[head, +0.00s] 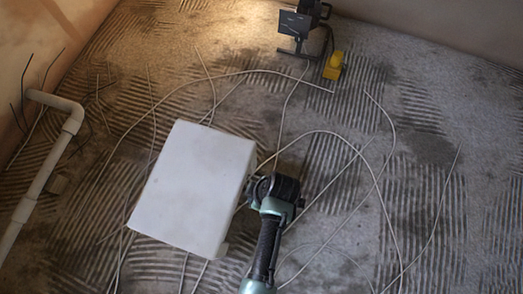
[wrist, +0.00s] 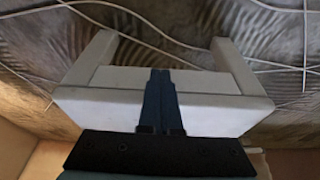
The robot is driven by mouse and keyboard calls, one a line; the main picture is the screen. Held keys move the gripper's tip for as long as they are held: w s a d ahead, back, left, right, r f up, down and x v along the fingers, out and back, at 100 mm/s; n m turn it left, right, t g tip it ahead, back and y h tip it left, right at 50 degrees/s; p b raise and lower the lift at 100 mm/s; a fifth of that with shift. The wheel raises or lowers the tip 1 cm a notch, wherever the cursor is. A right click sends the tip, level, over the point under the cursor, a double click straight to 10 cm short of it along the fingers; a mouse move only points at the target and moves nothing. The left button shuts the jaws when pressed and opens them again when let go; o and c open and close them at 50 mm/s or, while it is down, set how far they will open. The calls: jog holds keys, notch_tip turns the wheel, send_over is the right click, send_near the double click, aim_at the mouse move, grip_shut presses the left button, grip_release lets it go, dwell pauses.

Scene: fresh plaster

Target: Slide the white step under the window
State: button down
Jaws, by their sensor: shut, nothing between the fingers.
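The white step (head: 193,185) stands on the ridged floor left of centre in the head view, its plain top facing up. My gripper (head: 262,186) is at the step's right side, low down beside it. In the wrist view the step (wrist: 215,112) fills the middle, with its two side legs and the underside between them showing. My gripper (wrist: 161,72) is shut there, its fingers together in front of the step, with nothing between them. I cannot tell whether the fingertips touch the step. No window shows in either view.
Several thin pale cables (head: 377,185) lie loose across the floor, around the step. A white pipe (head: 40,180) runs along the left wall. A black work lamp (head: 297,25) and a yellow block (head: 334,65) stand at the back. The floor at right holds only cables.

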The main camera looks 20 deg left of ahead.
jog(key=shift+w+a+r+b, duration=0.15)
jog(key=shift+a+b, duration=0.2)
jog(key=shift+a, duration=1)
jog(key=shift+a, duration=0.1)
